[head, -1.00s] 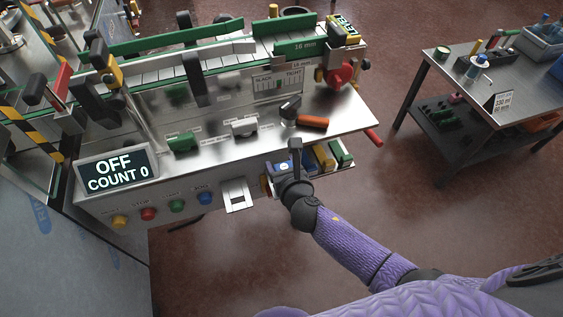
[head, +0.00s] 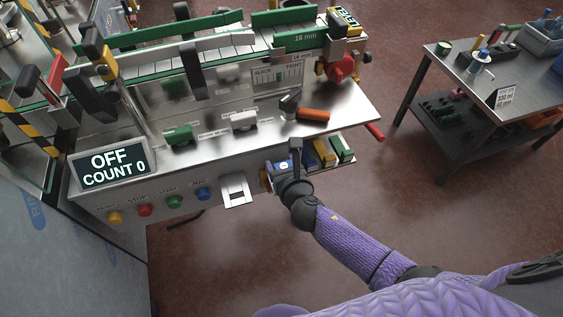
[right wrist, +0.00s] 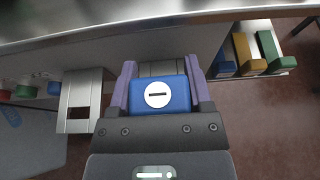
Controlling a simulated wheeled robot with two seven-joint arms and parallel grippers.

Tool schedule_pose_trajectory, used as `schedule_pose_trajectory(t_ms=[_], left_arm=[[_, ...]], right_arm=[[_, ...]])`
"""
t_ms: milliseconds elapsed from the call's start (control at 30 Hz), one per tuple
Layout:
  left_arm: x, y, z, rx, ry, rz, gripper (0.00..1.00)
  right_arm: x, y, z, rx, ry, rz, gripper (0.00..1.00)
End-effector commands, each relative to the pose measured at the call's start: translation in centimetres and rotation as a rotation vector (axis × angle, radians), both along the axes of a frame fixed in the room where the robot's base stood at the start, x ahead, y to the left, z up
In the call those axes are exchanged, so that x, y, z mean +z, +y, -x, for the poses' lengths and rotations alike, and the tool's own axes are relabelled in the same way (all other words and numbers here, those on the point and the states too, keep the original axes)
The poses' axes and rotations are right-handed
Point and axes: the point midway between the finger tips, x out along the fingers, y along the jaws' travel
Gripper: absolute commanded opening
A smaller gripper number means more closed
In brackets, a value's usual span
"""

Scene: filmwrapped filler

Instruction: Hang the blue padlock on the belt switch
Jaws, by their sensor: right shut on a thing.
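The blue padlock (right wrist: 172,96) is a blue block with a round white keyhole face. In the right wrist view it sits between the fingers of my right gripper (right wrist: 160,88), which is shut on it. In the head view my right gripper (head: 285,168) is at the machine's front edge, right of a metal plate with a rectangular opening (head: 235,190). That plate, which may be the belt switch, also shows left of the gripper in the right wrist view (right wrist: 80,88), apart from the padlock. The padlock's shackle is hidden. My left gripper is not in view.
Blue, yellow (head: 324,153) and green (head: 342,149) blocks stand on a small shelf right of my gripper. Yellow, red, green and blue buttons (head: 203,193) line the front panel. A display (head: 113,164) reads OFF, COUNT 0. A side table (head: 500,75) stands right, across open floor.

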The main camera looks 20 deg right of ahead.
Motion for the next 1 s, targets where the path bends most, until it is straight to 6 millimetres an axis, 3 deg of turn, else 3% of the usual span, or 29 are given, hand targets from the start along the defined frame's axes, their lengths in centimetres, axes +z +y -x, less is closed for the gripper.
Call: schedule_pose_trajectory(t_ms=[367,400,567,833,1000], left_arm=[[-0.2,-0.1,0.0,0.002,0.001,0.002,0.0],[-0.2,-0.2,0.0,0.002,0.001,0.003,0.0],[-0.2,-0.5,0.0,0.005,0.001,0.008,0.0],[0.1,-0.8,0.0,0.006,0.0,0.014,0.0],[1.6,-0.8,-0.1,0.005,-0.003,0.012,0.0]], right_arm=[[-0.3,0.0,0.0,0.0,0.001,0.001,0.0],[-0.3,0.0,0.0,0.0,0.001,0.001,0.68],[-0.3,0.0,0.0,0.0,0.001,0.001,1.0],[-0.1,0.0,0.4,0.0,0.001,0.001,1.0],[1.4,-0.1,3.2,0.001,0.002,0.001,1.0]])
